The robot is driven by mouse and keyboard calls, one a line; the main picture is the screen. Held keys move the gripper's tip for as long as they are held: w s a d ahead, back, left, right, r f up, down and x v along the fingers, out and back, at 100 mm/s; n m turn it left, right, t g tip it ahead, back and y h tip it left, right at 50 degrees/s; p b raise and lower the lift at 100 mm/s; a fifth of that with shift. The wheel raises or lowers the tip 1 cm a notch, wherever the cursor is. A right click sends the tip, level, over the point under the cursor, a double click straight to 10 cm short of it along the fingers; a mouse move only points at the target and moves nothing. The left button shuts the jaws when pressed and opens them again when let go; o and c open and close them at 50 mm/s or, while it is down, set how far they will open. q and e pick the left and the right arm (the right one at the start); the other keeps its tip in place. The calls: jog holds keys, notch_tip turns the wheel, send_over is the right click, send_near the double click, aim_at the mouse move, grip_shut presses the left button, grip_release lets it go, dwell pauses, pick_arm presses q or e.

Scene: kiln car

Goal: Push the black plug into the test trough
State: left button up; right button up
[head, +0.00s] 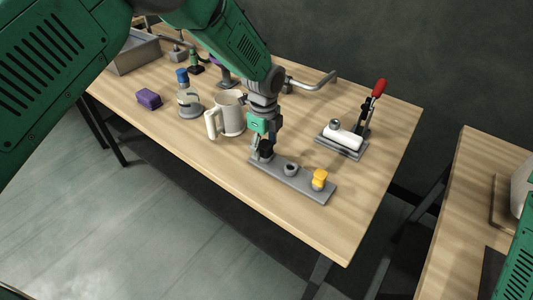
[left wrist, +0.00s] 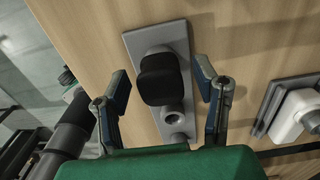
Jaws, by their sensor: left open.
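The black plug (head: 267,148) stands at the left end of a grey strip (head: 302,184) on the wooden table. In the left wrist view the black plug (left wrist: 160,78) shows from above, with the strip (left wrist: 172,38) under it. My left gripper (head: 263,146) points down at the plug. Its fingers are open, one on each side of the plug with gaps between; they also show in the left wrist view (left wrist: 162,85). How deep the plug sits is hidden. A grey open-topped trough (head: 134,57) stands at the far left of the table. My right gripper is not in view.
The strip also bears an empty grey socket (head: 291,169) and a yellow plug (head: 319,178). A beige mug (head: 228,115) stands close left of my gripper. A red-handled clamp (head: 372,100) with a white block (head: 343,138) is to the right. A purple block (head: 149,98) lies left.

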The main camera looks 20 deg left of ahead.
pick_arm(q)
jog(key=shift+a+f, duration=0.15)
jog(key=shift+f, duration=0.05)
jog(key=shift+d+r, duration=0.1)
jog(key=shift+d, duration=0.5)
jog(key=shift+s+a, duration=0.1)
jog(key=shift+a, duration=0.4)
jog(key=shift+d+p, duration=0.3)
jog(key=shift+d, duration=0.1)
jog(key=c, duration=1.1)
jog(key=shift+a, duration=0.2)
grip_shut()
